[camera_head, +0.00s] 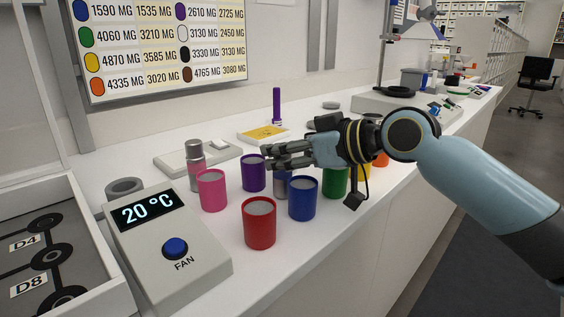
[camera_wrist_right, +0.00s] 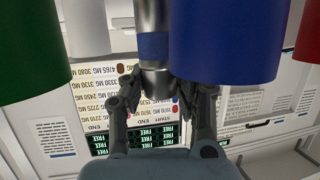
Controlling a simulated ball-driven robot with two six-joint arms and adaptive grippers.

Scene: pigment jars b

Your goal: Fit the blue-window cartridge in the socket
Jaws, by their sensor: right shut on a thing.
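The blue-window cartridge (camera_wrist_right: 153,46) is a metallic cylinder with a blue band, seen in the right wrist view between my fingers. In the head view its grey body (camera_head: 280,186) shows below my fingers, partly hidden behind the blue jar. My right gripper (camera_head: 273,156) reaches in from the right, above the jars. It is shut on the cartridge, as the right wrist view (camera_wrist_right: 157,88) also shows. I cannot tell whether the cartridge touches the counter. I cannot pick out the socket for certain. My left gripper is out of view.
Close around the cartridge stand a blue jar (camera_head: 302,199), a purple jar (camera_head: 253,174), a red jar (camera_head: 259,224) and a green jar (camera_head: 335,183). A pink-window cartridge (camera_head: 195,172) stands behind the pink jar (camera_head: 212,191). The fan box (camera_head: 190,260) is at front left.

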